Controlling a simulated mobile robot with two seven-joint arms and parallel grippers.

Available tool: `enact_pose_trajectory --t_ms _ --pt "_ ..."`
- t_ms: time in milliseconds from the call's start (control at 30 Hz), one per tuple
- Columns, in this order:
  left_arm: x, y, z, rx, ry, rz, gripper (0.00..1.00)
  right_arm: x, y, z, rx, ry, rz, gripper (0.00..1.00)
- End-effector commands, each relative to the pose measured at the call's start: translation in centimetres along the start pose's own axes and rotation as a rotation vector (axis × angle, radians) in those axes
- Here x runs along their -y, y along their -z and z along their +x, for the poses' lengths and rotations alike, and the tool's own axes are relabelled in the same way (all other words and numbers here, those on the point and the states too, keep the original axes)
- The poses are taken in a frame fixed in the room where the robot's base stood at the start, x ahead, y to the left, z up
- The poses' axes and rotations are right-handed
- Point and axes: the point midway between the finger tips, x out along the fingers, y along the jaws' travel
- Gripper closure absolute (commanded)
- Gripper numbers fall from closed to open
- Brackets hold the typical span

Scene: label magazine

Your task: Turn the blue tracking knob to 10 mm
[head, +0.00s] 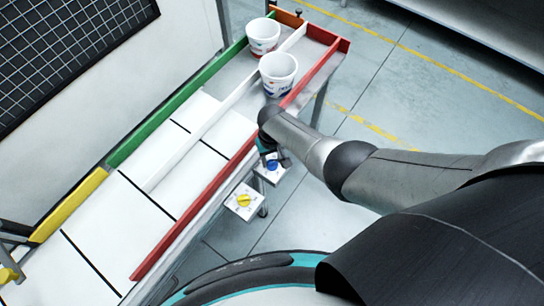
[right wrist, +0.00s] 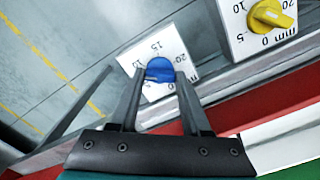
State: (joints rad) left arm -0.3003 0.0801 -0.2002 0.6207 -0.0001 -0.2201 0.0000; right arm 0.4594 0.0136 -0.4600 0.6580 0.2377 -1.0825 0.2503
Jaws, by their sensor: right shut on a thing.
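The blue tracking knob (head: 272,165) sits on a white dial plate on the near side of the label magazine. In the right wrist view the blue knob (right wrist: 159,69) lies between the fingertips of my right gripper (right wrist: 157,78). The gripper is shut on it. The plate (right wrist: 150,90) shows the printed numbers 10, 15 and 20 around the knob. The knob's pointer is hard to make out, so its exact setting cannot be told. In the head view my right gripper (head: 271,152) reaches down to the knob and partly hides it. My left gripper is not in view.
A yellow knob (head: 243,201) on its own scale plate sits beside the blue one. Two white tubs (head: 278,72) (head: 263,37) stand at the far end of the magazine. A red rail (head: 195,207) runs along the near edge, a green rail (head: 175,105) along the far side.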

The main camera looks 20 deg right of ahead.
Motion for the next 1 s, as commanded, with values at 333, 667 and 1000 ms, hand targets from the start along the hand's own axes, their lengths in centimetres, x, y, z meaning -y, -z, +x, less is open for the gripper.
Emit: enact_pose_trajectory --t_ms 333,667,1000 --pt "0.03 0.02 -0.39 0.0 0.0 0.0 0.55 0.03 -0.02 -0.04 0.001 0.0 0.185 1.0" --pt "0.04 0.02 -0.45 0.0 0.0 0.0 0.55 -0.01 -0.01 -0.01 0.001 -0.001 0.239 1.0" --pt "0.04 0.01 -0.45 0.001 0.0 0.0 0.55 -0.01 0.01 -0.01 0.0 -0.001 0.238 1.0"
